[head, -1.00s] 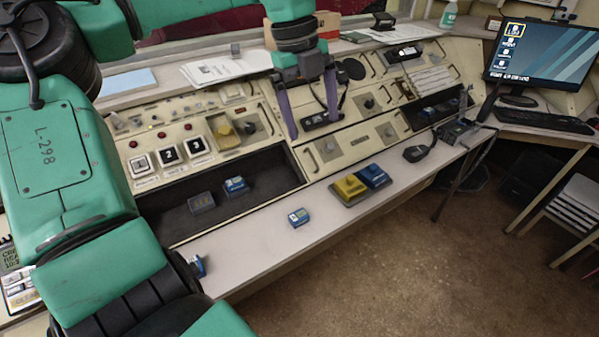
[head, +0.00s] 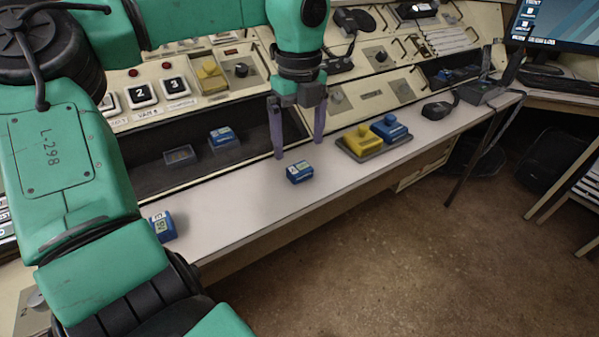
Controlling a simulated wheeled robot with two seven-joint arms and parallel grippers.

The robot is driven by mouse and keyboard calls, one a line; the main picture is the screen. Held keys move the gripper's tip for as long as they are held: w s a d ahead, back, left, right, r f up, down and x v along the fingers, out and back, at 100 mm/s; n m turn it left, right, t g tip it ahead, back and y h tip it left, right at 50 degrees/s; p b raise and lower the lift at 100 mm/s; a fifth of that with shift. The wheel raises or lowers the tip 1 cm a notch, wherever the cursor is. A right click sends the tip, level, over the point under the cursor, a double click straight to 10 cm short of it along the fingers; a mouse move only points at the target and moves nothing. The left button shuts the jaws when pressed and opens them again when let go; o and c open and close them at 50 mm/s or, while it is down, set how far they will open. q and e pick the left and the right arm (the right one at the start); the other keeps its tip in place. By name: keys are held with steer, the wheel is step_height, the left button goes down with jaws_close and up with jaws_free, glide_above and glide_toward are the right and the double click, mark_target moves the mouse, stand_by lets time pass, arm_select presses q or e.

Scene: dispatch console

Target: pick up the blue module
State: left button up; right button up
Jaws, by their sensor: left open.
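Several blue blocks are in the head view, and I cannot tell which one is the blue module. A plain blue block (head: 391,128) sits beside a yellow block (head: 361,138) on a dark flat base (head: 374,151) on the desk ledge. A small blue block with a white label (head: 300,173) lies alone on the ledge. Another labelled blue block (head: 221,137) is in the dark recess. One more (head: 162,227) is by my left arm. My left gripper (head: 299,148) is open and empty, pointing down, just behind and above the lone labelled block. My right gripper is not in view.
The pale desk ledge (head: 235,200) is clear left of the lone block. The console panel with switches and numbered buttons (head: 143,94) rises behind. A dark handset (head: 439,108) and a monitor (head: 560,22) are at the right.

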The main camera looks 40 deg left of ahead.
mark_target(300, 167)
arm_select(q)
step_height(300, 167, down, 6)
steer(key=shift+d+b, duration=0.1)
steer(key=shift+b, duration=0.45)
steer(key=shift+s+r, duration=0.1)
jaws_close()
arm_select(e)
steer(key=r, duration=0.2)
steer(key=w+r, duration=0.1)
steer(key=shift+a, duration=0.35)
